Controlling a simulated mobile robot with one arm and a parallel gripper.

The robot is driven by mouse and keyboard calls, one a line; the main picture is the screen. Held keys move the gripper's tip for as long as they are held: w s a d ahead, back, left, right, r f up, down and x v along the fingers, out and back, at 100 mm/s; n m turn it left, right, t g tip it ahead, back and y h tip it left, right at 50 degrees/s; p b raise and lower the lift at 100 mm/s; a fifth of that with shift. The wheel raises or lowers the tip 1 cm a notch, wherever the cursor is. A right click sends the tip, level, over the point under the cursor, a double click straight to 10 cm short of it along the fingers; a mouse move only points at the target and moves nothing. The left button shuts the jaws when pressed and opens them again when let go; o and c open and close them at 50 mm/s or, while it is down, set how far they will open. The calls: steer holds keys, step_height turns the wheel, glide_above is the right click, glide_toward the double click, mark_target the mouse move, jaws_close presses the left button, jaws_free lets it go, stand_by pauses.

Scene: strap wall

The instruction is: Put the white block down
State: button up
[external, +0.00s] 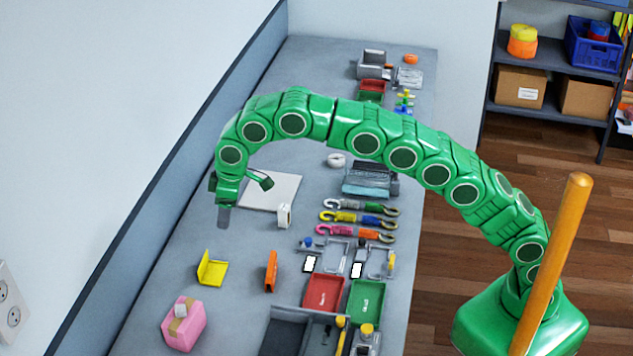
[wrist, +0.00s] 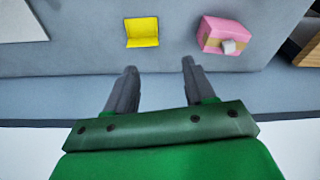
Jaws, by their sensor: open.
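A small white block (external: 181,310) rests on the pink box (external: 184,328), by its tan band, at the front left of the bench. In the wrist view the white block (wrist: 228,46) shows against the pink box (wrist: 222,27) at the upper right. My gripper (external: 223,217) points down over the left part of the bench, well behind the box and apart from it. In the wrist view the fingers of my gripper (wrist: 160,66) are spread with nothing between them.
A yellow bracket (external: 211,270) stands behind the pink box, with an orange piece (external: 271,272) to its right. Red (external: 323,292) and green (external: 367,301) trays lie further right. A white sheet (external: 285,190) lies behind my gripper. A wall runs along the left.

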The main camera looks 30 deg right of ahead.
steer(key=w+d+r+m+h, duration=0.1)
steer(key=d+r+m, duration=0.1)
steer(key=d, duration=0.9)
steer(key=w+d+r+m, duration=0.1)
steer(key=w+d+r, duration=0.1)
steer(key=d, duration=0.9)
steer(key=s+d+m+g, duration=0.1)
steer(key=s+d+m, duration=0.35)
steer(key=d, duration=1.35)
steer(key=s+d+f+m+g+h, duration=0.1)
steer(key=s+d+f, duration=0.1)
steer(key=s+d, duration=1.25)
steer(key=s+d+f+m, duration=0.1)
steer(key=s+d+f, duration=0.1)
steer(key=s, duration=0.3)
steer(key=s+d+f, duration=0.2)
steer(key=s+d, duration=0.1)
steer(key=s, duration=0.2)
steer(key=s+d+f+m+g, duration=0.1)
steer(key=s+d+f, duration=0.1)
steer(key=s, duration=0.4)
steer(key=shift+d+m, duration=0.35)
